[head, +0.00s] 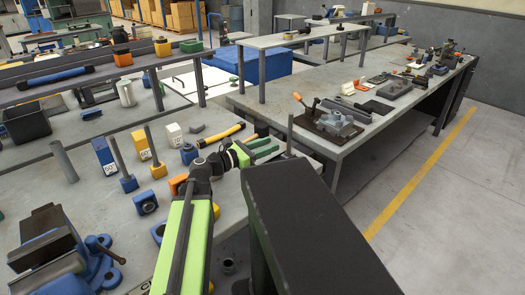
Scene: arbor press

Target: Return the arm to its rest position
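My arm, green and black, reaches up from the bottom centre and bends to the right over the near workbench (95,195). My gripper (268,149) is at the bench's right end, close to a thin dark upright rod (289,133). The two green finger parts show, but the gap between their tips is too small and dark to judge. I see nothing clearly held. A large black slab (315,230) fills the bottom centre right and hides part of the bench end. I cannot tell what it belongs to.
A blue vise (65,255) stands at lower left. Blue, orange and white blocks, upright rods and a yellow-handled tool (221,134) lie left of my gripper. A raised shelf (120,68) runs behind. A second bench (345,145) with tools stands right. Floor (440,200) is clear at right.

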